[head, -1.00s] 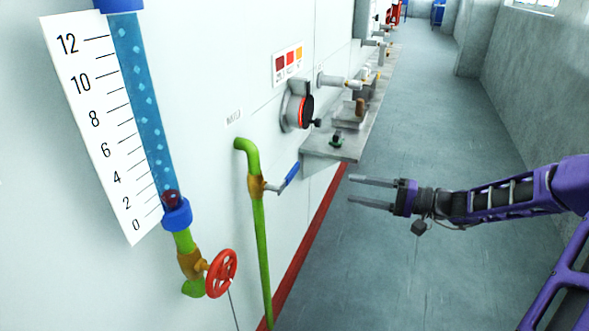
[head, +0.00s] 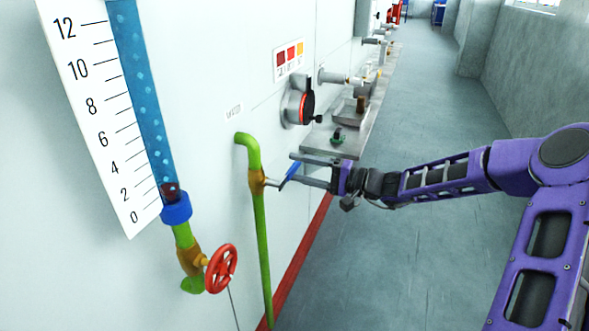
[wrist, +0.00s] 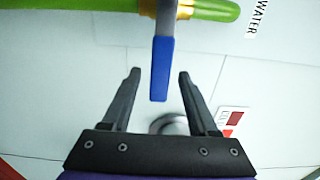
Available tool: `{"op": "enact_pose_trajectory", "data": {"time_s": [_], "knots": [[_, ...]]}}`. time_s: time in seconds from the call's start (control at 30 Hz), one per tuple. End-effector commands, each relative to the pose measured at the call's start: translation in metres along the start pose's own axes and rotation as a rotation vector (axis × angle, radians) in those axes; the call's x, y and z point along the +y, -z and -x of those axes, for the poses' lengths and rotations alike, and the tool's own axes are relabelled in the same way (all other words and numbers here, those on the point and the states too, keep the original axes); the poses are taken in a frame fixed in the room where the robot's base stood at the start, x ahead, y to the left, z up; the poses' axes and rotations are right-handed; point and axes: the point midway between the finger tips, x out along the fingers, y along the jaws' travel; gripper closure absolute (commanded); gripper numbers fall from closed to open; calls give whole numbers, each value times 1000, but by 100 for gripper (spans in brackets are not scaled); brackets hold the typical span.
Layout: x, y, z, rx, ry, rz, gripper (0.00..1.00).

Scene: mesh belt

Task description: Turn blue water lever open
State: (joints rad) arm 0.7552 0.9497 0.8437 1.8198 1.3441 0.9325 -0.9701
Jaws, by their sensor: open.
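The blue water lever (head: 290,172) sticks out from a brass valve (head: 257,182) on a green pipe (head: 261,235) that runs up the white wall. My gripper (head: 298,168) is open, with its two fingers reaching toward the wall at the lever. In the wrist view the blue lever (wrist: 162,70) lies between the two spread finger tips of my gripper (wrist: 160,75), with a gap on each side. No contact with the lever shows. The green pipe crosses the top of the wrist view, next to a WATER label (wrist: 258,18).
A red handwheel (head: 221,268) sits on another valve below a blue tube with a number scale (head: 100,110) at the left. A grey shelf (head: 350,143) with fittings and a round red-rimmed dial (head: 298,105) are beyond the lever. The floor at the right is clear.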

Motion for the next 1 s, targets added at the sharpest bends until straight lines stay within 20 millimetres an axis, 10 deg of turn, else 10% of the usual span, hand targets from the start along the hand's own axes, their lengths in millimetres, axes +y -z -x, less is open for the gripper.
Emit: {"op": "enact_pose_trajectory", "data": {"time_s": [0.47, 0.8, 1.0], "knots": [[0, 0, -16, 1, 0, 0, 40], [0, 0, -16, 0, 0, 0, 99], [0, 0, -16, 0, 0, 0, 100]]}}
